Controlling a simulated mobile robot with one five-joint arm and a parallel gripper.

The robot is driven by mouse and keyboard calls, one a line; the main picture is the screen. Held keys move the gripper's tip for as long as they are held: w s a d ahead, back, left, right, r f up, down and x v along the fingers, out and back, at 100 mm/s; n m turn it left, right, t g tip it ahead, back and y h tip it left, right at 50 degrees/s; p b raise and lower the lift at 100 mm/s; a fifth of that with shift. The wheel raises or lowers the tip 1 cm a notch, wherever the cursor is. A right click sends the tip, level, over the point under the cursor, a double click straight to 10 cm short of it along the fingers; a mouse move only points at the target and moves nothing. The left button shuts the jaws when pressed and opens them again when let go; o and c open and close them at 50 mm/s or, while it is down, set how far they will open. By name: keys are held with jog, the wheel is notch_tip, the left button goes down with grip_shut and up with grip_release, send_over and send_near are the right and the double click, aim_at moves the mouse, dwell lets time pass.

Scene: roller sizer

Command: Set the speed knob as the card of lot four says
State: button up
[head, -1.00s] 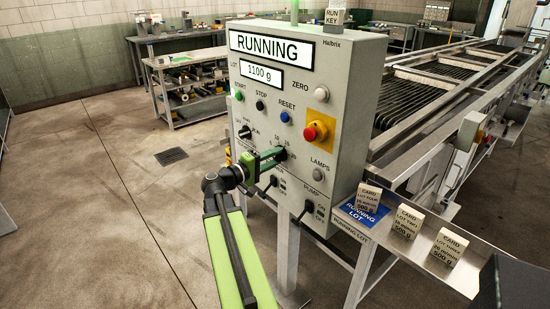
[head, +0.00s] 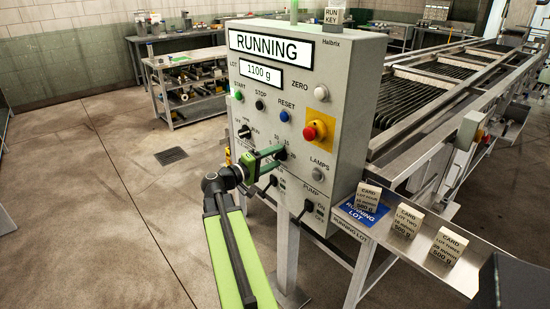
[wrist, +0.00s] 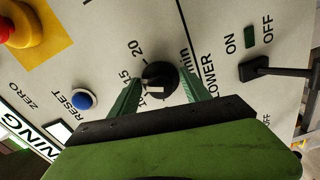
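The black speed knob (wrist: 158,82) shows in the wrist view, a pale mark on its face, with numbers including 15 and 20 around it. In the head view the knob (head: 281,153) is on the grey panel, partly hidden by my gripper. My gripper (head: 272,158) is at the panel; in the wrist view its green fingers (wrist: 160,85) stand on both sides of the knob, with gaps visible. The card of lot four (head: 368,197) stands on the blue running lot plate (head: 365,214); its speed line is too small to read surely.
The panel display (head: 271,46) reads RUNNING and 1100 g. A red stop button (head: 312,131) and a blue reset button (head: 284,116) are above the knob. Black switches (head: 308,208) are below. Two more cards (head: 407,221) stand along the shelf.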

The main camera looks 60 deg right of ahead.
jog(key=v, duration=1.7)
jog(key=shift+a, duration=0.2)
